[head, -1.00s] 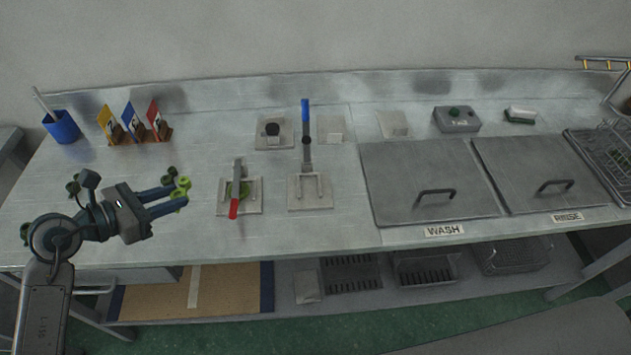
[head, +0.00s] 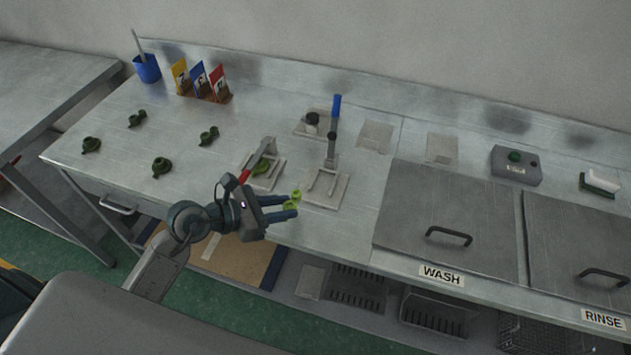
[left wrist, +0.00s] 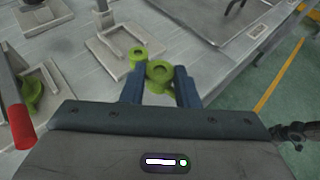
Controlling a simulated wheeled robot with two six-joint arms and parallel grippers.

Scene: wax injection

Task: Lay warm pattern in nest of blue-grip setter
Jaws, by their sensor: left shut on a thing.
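My left gripper (head: 292,207) is shut on a light green pattern (head: 295,196), made of two joined rings. It holds the pattern above the bench's front part, in front of the blue-grip setter. The pattern also shows between and beyond the fingertips in the left wrist view (left wrist: 137,54). The blue-grip setter (head: 325,190) is a pale plate with a forked nest and an upright lever with a blue grip (head: 336,106). Its nest looks empty. A dark jointed part at the right edge of the left wrist view may be my right arm; its jaws cannot be made out.
The red-grip setter (head: 262,182) stands just left, with a green pattern under its lowered lever. Several dark green patterns lie on the left of the bench. A black-knobbed fixture (head: 312,122) stands behind. The WASH lid (head: 450,220) is to the right.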

